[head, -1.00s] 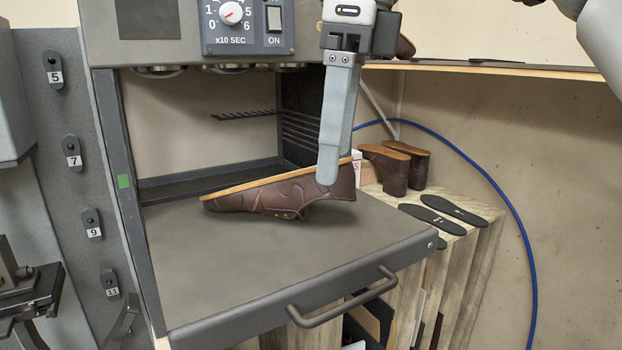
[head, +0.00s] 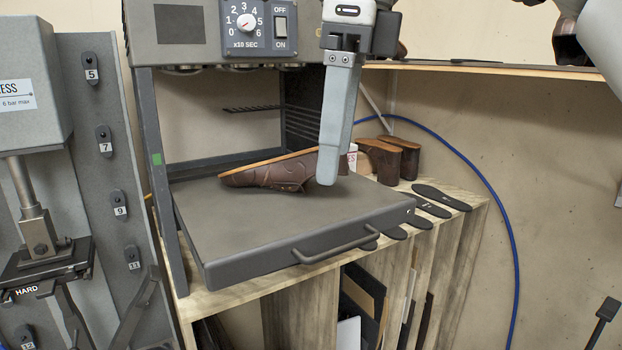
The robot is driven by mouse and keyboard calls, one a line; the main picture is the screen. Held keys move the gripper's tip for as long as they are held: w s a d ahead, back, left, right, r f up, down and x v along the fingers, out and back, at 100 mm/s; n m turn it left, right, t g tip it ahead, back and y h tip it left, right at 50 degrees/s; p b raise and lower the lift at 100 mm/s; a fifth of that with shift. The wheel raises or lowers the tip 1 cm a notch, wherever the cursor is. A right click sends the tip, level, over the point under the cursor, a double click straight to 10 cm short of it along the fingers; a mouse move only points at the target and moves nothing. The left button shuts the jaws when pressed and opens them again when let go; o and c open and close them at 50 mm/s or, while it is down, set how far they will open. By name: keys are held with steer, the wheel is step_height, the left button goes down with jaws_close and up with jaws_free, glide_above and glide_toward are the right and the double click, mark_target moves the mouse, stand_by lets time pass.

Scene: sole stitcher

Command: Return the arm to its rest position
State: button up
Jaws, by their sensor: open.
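My arm comes in from the upper right.
The grey drawer tray (head: 300,215) with its front handle (head: 335,247) juts from the machine under a timer dial (head: 246,22). Brown shoes (head: 388,158) and black insoles (head: 440,197) sit to its right on the bench. A press (head: 35,215) stands left. A blue hose (head: 480,180) curves along the wall.

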steer(key=s+d+f+n+t+b, duration=0.1)
steer(key=s+d+f+n+b, duration=0.1)
steer(key=f+n, duration=0.5)
steer(key=s+d+f+n+t+b, duration=0.2)
steer(key=d+f+n, duration=0.3)
steer(key=f, duration=1.1)
steer(key=s+d+f+n+t+h+b, duration=0.1)
steer(key=s+d+f+n+t+b, duration=0.1)
steer(key=f+n, duration=0.6)
step_height(320, 180, down, 4)
steer(key=shift+d+r+n+b, duration=0.15)
steer(key=shift+d+n+b, duration=0.15)
steer(key=shift+d+b, duration=0.65)
steer(key=shift+s+d, duration=0.1)
steer(key=shift+d, duration=0.15)
